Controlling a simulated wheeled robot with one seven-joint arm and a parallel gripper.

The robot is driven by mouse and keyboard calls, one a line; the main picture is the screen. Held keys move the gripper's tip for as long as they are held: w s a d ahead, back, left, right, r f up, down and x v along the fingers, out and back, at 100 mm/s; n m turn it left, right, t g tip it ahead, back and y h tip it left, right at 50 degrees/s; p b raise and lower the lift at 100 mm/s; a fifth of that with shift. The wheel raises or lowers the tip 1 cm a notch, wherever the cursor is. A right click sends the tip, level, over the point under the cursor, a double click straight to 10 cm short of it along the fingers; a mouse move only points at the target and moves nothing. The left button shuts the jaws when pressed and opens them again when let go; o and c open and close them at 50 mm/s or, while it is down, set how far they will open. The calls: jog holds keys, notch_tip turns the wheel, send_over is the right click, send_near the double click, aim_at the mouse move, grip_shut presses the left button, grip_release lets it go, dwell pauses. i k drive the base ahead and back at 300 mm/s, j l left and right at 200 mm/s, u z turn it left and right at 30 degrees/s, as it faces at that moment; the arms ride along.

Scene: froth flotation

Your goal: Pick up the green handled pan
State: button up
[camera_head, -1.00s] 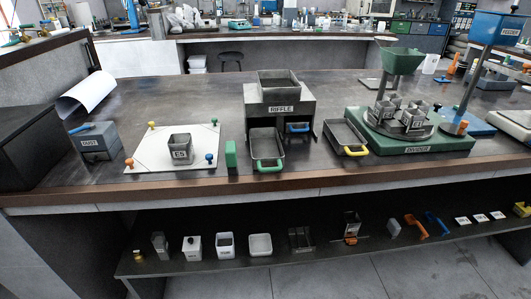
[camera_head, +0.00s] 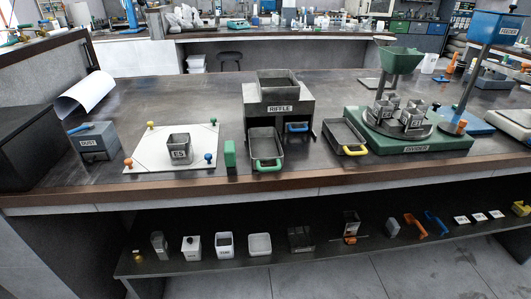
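The green handled pan (camera_head: 265,145) is a grey open rectangular pan on the bench, in front of and at the left side of the box labelled RIFFLE (camera_head: 279,110). Its green handle (camera_head: 268,166) points toward the front edge of the bench. The pan looks empty. My gripper does not show in the camera_head view.
A yellow handled pan (camera_head: 343,131) stands right of the riffle, and a blue handled one (camera_head: 298,127) sits under it. A green block (camera_head: 230,154) stands close left of the green handled pan. The green divider (camera_head: 425,142) is farther right. Open bench lies behind the white sheet (camera_head: 140,149).

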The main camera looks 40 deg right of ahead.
aim_at(267, 154)
jog(key=i+j+z, duration=0.2)
jog(key=j+z, duration=0.2)
jog(key=i+j+z, duration=0.1)
jog(key=j+z, duration=0.3)
jog(key=j, duration=0.25)
jog(key=j+z, duration=0.4)
jog(key=j, duration=0.15)
